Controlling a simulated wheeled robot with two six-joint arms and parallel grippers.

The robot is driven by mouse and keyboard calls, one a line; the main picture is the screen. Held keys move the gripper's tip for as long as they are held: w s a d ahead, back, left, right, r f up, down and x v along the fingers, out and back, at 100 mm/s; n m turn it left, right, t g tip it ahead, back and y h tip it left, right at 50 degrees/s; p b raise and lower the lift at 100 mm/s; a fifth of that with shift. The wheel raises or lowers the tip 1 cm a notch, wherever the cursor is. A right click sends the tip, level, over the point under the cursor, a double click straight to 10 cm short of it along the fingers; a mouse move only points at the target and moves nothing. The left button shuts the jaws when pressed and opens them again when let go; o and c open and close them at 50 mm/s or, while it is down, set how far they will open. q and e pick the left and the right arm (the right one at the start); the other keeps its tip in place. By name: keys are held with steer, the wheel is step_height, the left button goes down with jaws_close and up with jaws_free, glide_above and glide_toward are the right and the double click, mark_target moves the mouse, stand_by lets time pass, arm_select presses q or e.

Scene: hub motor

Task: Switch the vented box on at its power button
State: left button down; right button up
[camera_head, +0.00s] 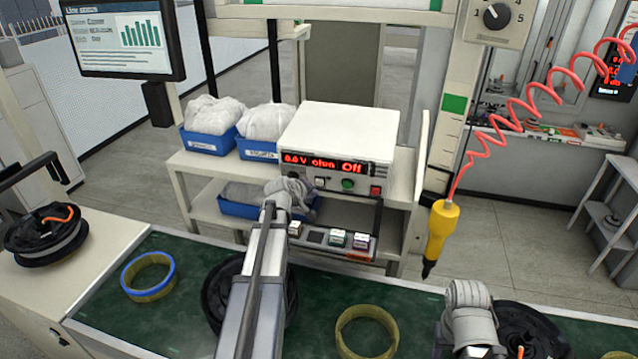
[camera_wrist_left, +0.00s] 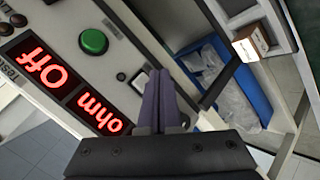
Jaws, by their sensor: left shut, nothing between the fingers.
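The vented box (camera_head: 340,130) is white and stands on the shelf bench behind the conveyor. Its red display reads "Off" in both views, and the box front (camera_wrist_left: 150,30) fills the upper left of the left wrist view. Below the display sit a dark control, a green button (camera_head: 347,184) and a red button (camera_head: 376,190). The green button (camera_wrist_left: 93,42) and a pale control (camera_wrist_left: 139,82) show in the left wrist view. My left gripper (camera_wrist_left: 160,78) is shut and empty, its tips close to the pale control; contact cannot be told. My right wrist shows at bottom right; its fingers do not show.
Blue bins (camera_head: 210,142) with white bags stand left of the box. A row of small boxes (camera_head: 338,238) lies below it. A yellow screwdriver (camera_head: 440,235) hangs on a red coiled cord at right. Yellow rings (camera_head: 367,333) and dark hubs lie on the green conveyor (camera_head: 180,325).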

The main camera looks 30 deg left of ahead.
mark_target(319, 186)
arm_select(q)
steer(key=shift+w+a+r, duration=0.15)
steer(key=shift+w+a, duration=0.05)
steer(key=shift+w, duration=0.65)
steer(key=shift+w, duration=0.1)
stand_by(1.3)
steer(key=shift+w+a, duration=0.1)
steer(key=shift+w, duration=0.2)
steer(key=shift+w+a+r, duration=0.1)
steer(key=shift+w+r, duration=0.05)
steer(key=shift+w, duration=0.3)
stand_by(0.7)
steer(key=shift+s, duration=0.15)
steer(key=shift+s+d, duration=0.2)
steer(key=shift+s, duration=0.5)
steer(key=shift+f, duration=0.2)
steer(key=shift+s+d+f, duration=0.1)
steer(key=shift+s+d, duration=0.1)
steer(key=shift+s, duration=0.6)
steer(key=shift+s+d+f, duration=0.1)
steer(key=shift+s+d, duration=0.1)
steer(key=shift+s, duration=0.65)
steer(key=shift+s+d+f, duration=0.1)
steer(key=shift+s+d, duration=0.1)
steer(key=shift+s, duration=0.6)
